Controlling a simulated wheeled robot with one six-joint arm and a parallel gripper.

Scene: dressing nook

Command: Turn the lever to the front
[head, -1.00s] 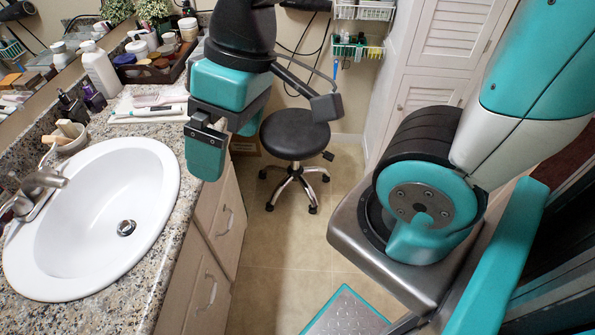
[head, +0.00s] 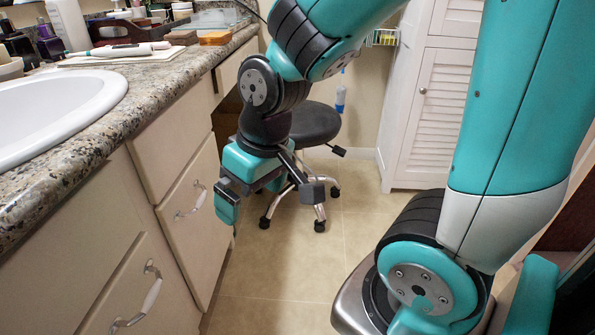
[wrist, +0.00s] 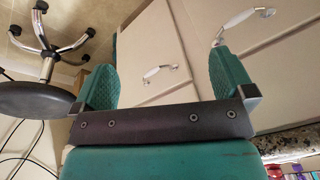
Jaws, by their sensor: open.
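My gripper (head: 228,206) is in front of the drawer fronts, below the counter top, with its fingers pointing down. In the wrist view my gripper (wrist: 165,66) has its two teal fingers wide apart with nothing between them. A short black lever (head: 338,151) sticks out to the right under the seat of a black stool (head: 318,124), apart from my gripper. My arm hides part of the stool. The sink's tap is outside the present head view, so its handle cannot be seen. I cannot tell which lever the task names.
The counter (head: 150,85) with the white sink (head: 60,105) runs along the left. Drawers with handles (head: 190,200) are below it. A white louvred cabinet (head: 440,110) stands at the back right. The tiled floor (head: 285,262) is clear in the middle.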

